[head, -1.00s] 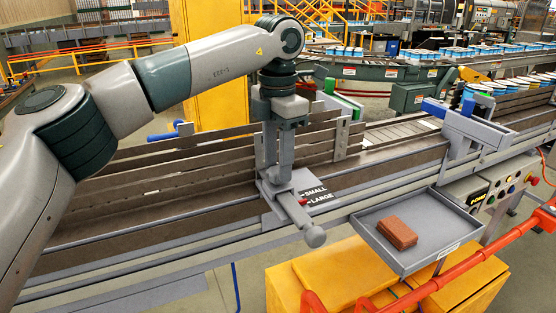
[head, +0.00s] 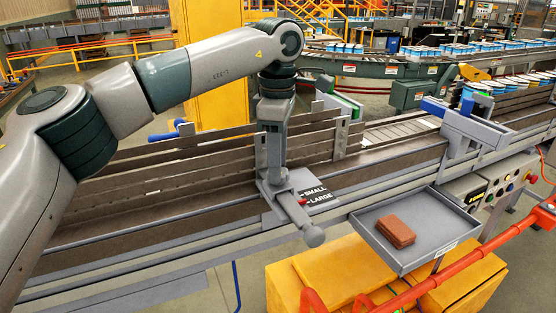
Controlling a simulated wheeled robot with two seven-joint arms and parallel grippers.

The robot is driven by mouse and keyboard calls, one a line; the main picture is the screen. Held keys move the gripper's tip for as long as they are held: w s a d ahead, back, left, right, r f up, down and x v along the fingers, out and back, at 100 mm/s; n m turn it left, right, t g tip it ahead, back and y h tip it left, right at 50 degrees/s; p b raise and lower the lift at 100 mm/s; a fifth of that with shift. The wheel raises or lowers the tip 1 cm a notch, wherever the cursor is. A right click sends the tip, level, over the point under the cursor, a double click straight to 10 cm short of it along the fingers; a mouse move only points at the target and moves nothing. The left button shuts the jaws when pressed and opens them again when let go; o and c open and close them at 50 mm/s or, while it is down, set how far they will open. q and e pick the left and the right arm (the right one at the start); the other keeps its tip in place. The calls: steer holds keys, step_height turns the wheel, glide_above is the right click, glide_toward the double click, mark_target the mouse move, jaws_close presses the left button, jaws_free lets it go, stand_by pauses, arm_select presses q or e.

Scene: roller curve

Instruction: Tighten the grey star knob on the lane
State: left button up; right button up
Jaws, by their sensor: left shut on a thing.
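My left gripper (head: 275,176) points straight down at the lane (head: 222,213), over the grey bracket with the SMALL and LARGE label (head: 316,195). Its jaws are shut at the bracket's base, where the grey star knob sits. The knob is almost wholly hidden by the fingers, so its star shape cannot be made out. A grey handle with a rounded end (head: 313,236) sticks out toward the front from the bracket, with a small red pointer (head: 303,202) near the LARGE mark. My right gripper is not in view.
A grey tray (head: 436,222) with brown blocks (head: 396,232) hangs in front of the lane at right. Dark guide rails (head: 190,165) run behind the gripper. A blue-ended grey frame (head: 470,128) spans the lane at right. Yellow cabinets (head: 340,275) and a red rail stand in front.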

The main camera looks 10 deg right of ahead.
arm_select(q)
steer(key=shift+w+r, duration=0.15)
steer(key=shift+r, duration=0.1)
steer(key=o, duration=1)
steer(key=shift+o, duration=0.2)
steer(key=shift+f, duration=0.15)
steer(key=shift+r+b, duration=0.35)
steer(key=shift+r, duration=0.4)
step_height(320, 180, up, 16)
